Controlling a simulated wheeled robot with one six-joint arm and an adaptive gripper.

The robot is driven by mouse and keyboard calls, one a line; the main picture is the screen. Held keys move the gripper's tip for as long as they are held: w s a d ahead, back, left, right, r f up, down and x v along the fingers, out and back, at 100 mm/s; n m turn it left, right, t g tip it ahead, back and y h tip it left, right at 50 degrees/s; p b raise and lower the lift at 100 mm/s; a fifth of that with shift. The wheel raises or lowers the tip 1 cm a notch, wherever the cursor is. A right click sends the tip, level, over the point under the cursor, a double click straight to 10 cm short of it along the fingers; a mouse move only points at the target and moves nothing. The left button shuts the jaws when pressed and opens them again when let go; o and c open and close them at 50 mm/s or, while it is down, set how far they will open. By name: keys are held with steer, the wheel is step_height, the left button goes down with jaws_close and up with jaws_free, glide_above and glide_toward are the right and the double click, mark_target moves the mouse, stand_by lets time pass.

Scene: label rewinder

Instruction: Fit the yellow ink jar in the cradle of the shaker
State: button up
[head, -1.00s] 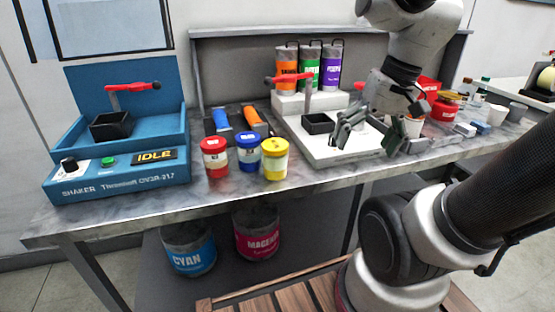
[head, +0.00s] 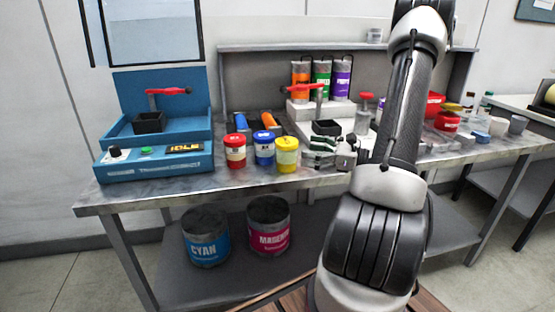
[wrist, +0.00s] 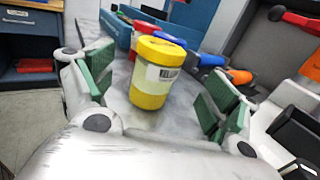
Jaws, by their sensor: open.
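The yellow ink jar (head: 287,156) stands upright on the bench, at the right end of a row with a blue jar and a red jar. In the wrist view the yellow jar (wrist: 156,72) stands ahead between my open fingers, apart from both green pads. My gripper (head: 333,152) is open and empty, just right of the yellow jar in the head view. The blue shaker (head: 155,166) stands at the left end of the bench and its display reads IDLE. Its black square cradle (head: 149,122) looks empty, with a red clamp handle (head: 168,91) above it.
The blue jar (head: 264,149) and red jar (head: 235,151) stand close to the yellow one. A white stand with a black holder (head: 326,127) and red handle is behind my gripper. Orange, green and purple cans (head: 321,80) stand at the back. Bench front is clear.

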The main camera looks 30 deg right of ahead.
mark_target(287, 146)
steer(key=x, duration=0.7)
steer(key=shift+w+a, duration=0.25)
steer(key=c, duration=1.5)
step_height(287, 146, up, 18)
steer(key=shift+s, duration=0.15)
steer(key=shift+c, duration=0.2)
